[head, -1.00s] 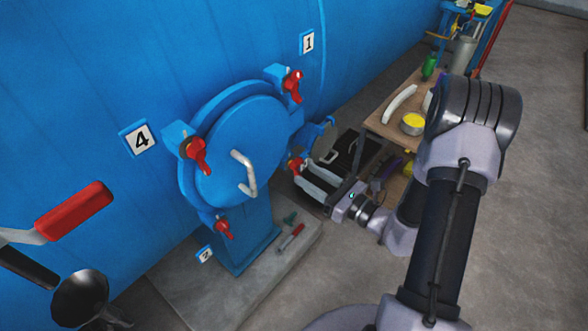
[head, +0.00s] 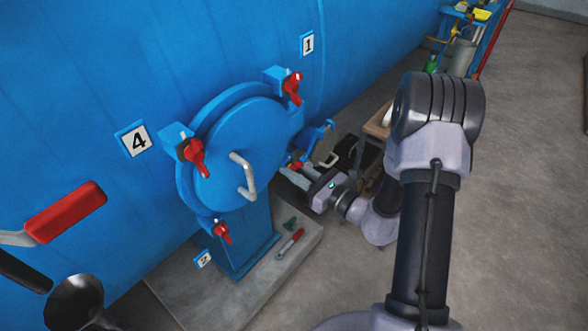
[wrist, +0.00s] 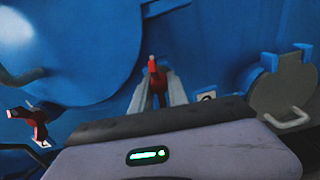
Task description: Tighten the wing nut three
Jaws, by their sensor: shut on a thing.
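The round blue hatch door (head: 235,150) has red wing nuts around its rim and a grey handle. The red wing nut at its lower right (wrist: 157,72), beside a mostly hidden number plate (wrist: 207,96), sits between the two grey fingers of my gripper (wrist: 158,92). The fingers are shut on it. In the head view my gripper (head: 297,174) reaches this nut from the right and hides most of it. The other wing nuts stand at the upper right (head: 292,87), upper left (head: 195,155) and bottom (head: 221,231) of the hatch.
Number plates 1 (head: 307,44), 4 (head: 135,140) and 2 (head: 203,260) mark the blue vessel. A small blue fitting with a grey disc (wrist: 285,90) is close on the right. A red-handled tool (head: 290,243) lies on the concrete plinth (head: 190,290). A wooden table (head: 376,128) stands behind my arm.

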